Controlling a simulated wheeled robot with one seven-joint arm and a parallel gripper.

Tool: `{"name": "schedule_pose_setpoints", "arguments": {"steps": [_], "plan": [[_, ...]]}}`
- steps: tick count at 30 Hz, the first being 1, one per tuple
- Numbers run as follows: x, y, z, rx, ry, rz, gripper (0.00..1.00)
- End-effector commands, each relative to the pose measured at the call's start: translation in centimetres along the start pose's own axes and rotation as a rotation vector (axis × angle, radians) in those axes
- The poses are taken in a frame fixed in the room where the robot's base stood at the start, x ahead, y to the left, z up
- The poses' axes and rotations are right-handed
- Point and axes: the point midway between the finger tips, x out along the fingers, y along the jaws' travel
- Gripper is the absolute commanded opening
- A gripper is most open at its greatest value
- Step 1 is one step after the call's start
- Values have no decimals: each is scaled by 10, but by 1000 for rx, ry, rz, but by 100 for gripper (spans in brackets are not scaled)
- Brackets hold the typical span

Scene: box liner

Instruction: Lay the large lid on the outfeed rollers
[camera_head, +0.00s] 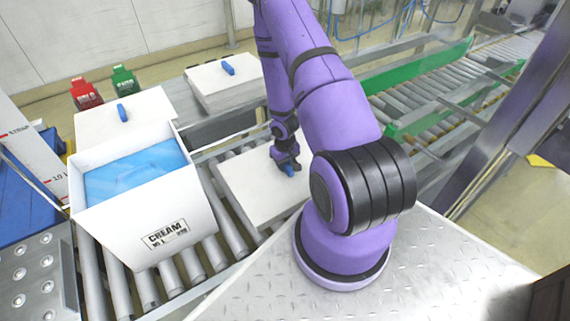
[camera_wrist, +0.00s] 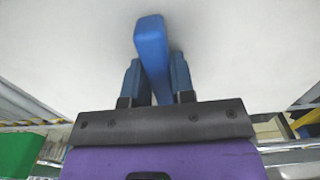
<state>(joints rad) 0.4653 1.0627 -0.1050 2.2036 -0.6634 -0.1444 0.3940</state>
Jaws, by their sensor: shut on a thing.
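A large white lid (camera_head: 250,190) lies flat in the middle of the head view, left of my arm, over or on the grey rollers (camera_head: 232,232). Whether it rests on them or hangs just above, I cannot tell. My gripper (camera_head: 288,166) is at the lid's right part, shut on its blue handle (camera_head: 291,171). In the wrist view, my gripper (camera_wrist: 154,85) has a finger on each side of the blue handle (camera_wrist: 152,45), and the white lid (camera_wrist: 230,50) fills the background. My arm hides part of the lid's right side.
An open white CREAM box (camera_head: 145,235) with blue liner (camera_head: 135,173) stands on rollers at left. Behind it are a white lid (camera_head: 150,105) with blue handle and a white stack (camera_head: 225,90) with another. Green-railed rollers (camera_head: 440,100) run at right. Red (camera_head: 84,92) and green (camera_head: 124,80) items stand behind.

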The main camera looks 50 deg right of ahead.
Motion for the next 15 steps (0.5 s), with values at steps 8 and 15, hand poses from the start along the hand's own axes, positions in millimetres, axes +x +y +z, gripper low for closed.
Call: {"name": "schedule_pose_setpoints", "arguments": {"steps": [8,15], "plan": [[2,0,0,1,0,0,30],[2,0,0,1,0,0,49]]}}
